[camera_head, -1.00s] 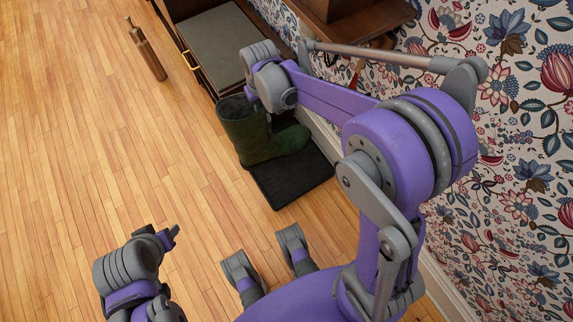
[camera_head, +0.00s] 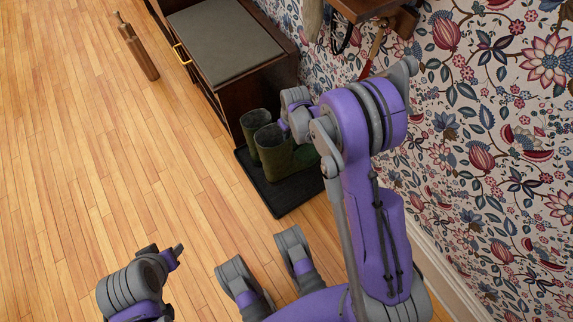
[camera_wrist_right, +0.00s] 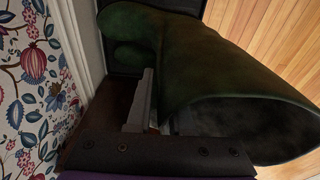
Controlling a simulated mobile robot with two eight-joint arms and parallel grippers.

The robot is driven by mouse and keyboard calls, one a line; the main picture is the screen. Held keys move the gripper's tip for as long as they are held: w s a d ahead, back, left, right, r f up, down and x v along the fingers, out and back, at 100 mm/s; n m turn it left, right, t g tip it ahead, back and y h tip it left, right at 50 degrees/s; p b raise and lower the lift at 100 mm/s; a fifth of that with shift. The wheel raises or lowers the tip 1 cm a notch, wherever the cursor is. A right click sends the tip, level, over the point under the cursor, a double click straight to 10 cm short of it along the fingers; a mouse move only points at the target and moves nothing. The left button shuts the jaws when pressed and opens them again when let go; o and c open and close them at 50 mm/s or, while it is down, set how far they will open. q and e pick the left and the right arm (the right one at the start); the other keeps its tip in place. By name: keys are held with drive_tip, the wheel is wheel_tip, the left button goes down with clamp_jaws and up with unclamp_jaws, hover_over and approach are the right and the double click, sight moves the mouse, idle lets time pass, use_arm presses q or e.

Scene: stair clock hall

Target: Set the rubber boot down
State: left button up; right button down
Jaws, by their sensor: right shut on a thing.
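Two dark green rubber boots stand close together at the black boot tray (camera_head: 282,203). My right gripper (camera_head: 284,127) is shut on the upper shaft of the nearer boot (camera_head: 272,153). That boot is upright over the tray; I cannot tell whether its sole touches it. The other boot (camera_head: 253,122) is just behind, partly hidden. In the right wrist view the held boot (camera_wrist_right: 190,60) fills much of the picture, its open top at lower right, beside a grey finger. My left gripper (camera_head: 165,252) is low at the left, away from the boots; its jaw opening is unclear.
A dark wooden bench with a grey cushion (camera_head: 225,40) and brass handle stands behind the tray. The floral wall (camera_head: 500,150) is close on the right. A wooden bat-like object (camera_head: 138,50) is on the floor at upper left. The wooden floor to the left is clear.

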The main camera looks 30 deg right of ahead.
drive_tip(key=f, duration=0.1)
drive_tip(key=s+d+f, duration=0.1)
drive_tip(key=shift+s+d+f, duration=0.1)
drive_tip(key=shift+d+f, duration=0.05)
drive_tip(key=shift+f, duration=0.25)
drive_tip(key=shift+s+d+f, duration=0.15)
drive_tip(key=shift+f, duration=0.15)
wheel_tip(320, 180, down, 6)
drive_tip(key=shift+r+b, duration=0.2)
drive_tip(key=shift+b, duration=0.7)
drive_tip(key=shift+f+b, duration=0.6)
drive_tip(key=shift+f, duration=1.75)
drive_tip(key=c, duration=0.8)
unclamp_jaws()
